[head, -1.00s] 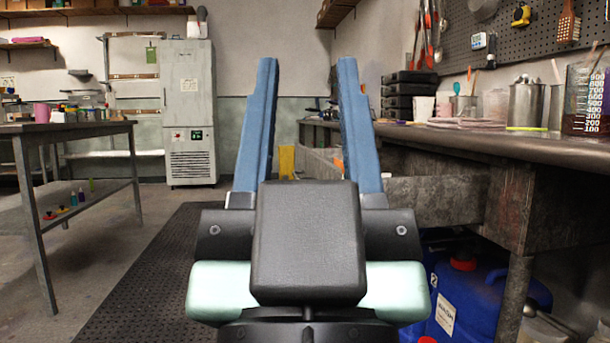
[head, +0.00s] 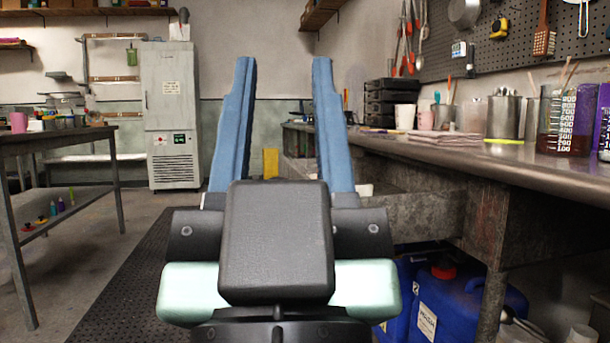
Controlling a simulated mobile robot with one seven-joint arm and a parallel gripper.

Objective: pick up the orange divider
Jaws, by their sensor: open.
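My gripper (head: 284,62) is in the middle of the head view, with two long blue fingers pointing up and away. The fingers are apart, and nothing shows held between them. I cannot make out an orange divider in the head view. My gripper's dark body and fingers hide part of the floor and the sink side behind them.
A metal counter (head: 440,153) runs along the right, with a measuring jug (head: 568,125), steel pots (head: 505,118) and black stacked trays (head: 390,105). Blue canisters (head: 460,310) stand below. A table (head: 60,140) is at left, a white fridge (head: 170,110) behind. A dark mat (head: 125,285) lies on the floor.

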